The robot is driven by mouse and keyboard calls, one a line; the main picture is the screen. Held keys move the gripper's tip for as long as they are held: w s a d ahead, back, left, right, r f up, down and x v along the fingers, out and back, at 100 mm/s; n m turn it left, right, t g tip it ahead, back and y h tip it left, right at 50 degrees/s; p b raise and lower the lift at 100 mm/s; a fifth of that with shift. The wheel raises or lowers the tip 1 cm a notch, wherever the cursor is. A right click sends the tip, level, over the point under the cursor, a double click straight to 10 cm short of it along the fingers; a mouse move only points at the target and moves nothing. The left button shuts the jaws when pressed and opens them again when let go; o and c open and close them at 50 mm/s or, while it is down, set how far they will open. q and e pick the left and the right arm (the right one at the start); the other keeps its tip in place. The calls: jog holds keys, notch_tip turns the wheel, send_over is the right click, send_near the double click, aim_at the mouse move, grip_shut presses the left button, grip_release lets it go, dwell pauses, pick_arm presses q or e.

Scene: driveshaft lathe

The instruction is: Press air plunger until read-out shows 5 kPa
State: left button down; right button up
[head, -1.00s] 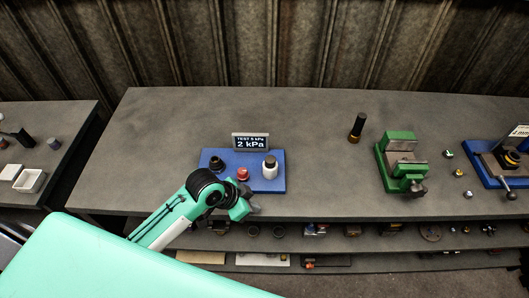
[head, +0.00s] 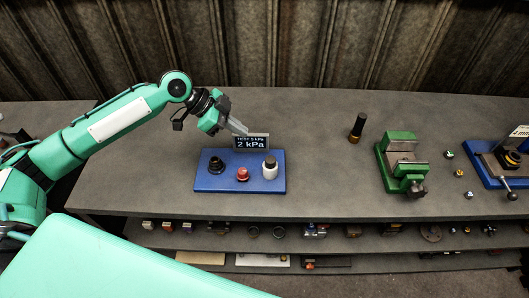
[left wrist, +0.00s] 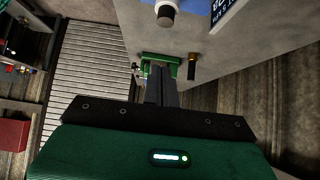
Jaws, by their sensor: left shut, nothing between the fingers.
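The read-out (head: 251,142) stands at the back of a blue board (head: 215,184) and shows "TEST 5 kPa" above "2 kPa". On the board are a black round part (head: 217,164) at left, a red button (head: 242,174) in the middle and a white cylinder with a dark top (head: 270,169) at right. I cannot tell for certain which is the air plunger. The white cylinder also shows at the top of the left wrist view (left wrist: 166,13). My left gripper (head: 243,130) is shut and empty, above and behind the board, close to the read-out's top edge in the picture.
A green vise (head: 402,165) stands to the right on the bench (head: 330,190), with a dark cylinder (head: 357,127) behind its left side. Small parts and another blue fixture (head: 490,168) lie farther right. The bench between board and vise is clear.

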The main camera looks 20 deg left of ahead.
pick_arm(q)
jog(key=shift+w+a+r, duration=0.1)
jog(key=shift+a+r, duration=0.05)
jog(key=shift+r, duration=0.15)
jog(key=p, duration=0.4)
send_over(274, 159)
jog(key=s+a, duration=0.1)
jog(key=a, duration=0.2)
notch_tip(274, 159, down, 6)
jog(key=f, duration=0.2)
jog(key=f+p, duration=0.1)
jog(key=shift+d+f, duration=0.2)
jog(key=shift+f, duration=0.9)
jog(key=shift+f, duration=0.1)
